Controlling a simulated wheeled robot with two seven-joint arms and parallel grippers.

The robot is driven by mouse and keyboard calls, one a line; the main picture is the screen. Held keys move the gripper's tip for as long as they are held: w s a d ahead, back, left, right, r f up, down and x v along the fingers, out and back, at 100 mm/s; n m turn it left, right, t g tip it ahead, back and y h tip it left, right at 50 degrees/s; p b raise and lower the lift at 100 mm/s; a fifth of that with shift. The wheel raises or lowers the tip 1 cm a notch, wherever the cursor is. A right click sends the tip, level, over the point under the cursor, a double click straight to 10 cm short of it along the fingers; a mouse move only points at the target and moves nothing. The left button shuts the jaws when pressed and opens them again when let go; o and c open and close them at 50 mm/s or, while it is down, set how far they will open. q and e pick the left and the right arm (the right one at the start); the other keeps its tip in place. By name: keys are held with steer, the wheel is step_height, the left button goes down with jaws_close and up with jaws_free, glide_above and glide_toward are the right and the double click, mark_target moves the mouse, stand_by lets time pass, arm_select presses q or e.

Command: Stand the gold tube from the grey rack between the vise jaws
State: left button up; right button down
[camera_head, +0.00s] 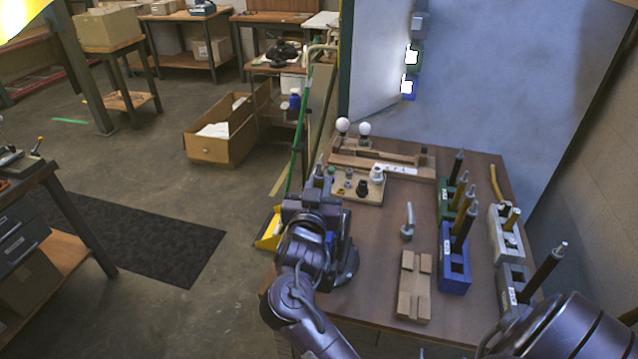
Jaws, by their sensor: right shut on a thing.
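A dark metal body that looks like the vise (347,262) stands just right of and below the gripper. Its jaws are hidden, so I cannot tell whether the tube is between them. The grey rack (513,284) is at the front right with a black tube (546,265); no gold tube shows in it.
A blue rack (455,270), a green rack (446,205) and a pale rack (502,238) hold tubes on the right. A notched wooden block (413,290) and a small grey lever part (408,222) lie mid-bench. A board with bulbs and small parts (355,187) is behind.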

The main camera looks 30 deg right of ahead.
steer(key=shift+s+a, duration=0.1)
stand_by(0.5)
steer(key=shift+f, duration=0.5)
stand_by(0.7)
steer(key=c, duration=1.2)
jaws_free()
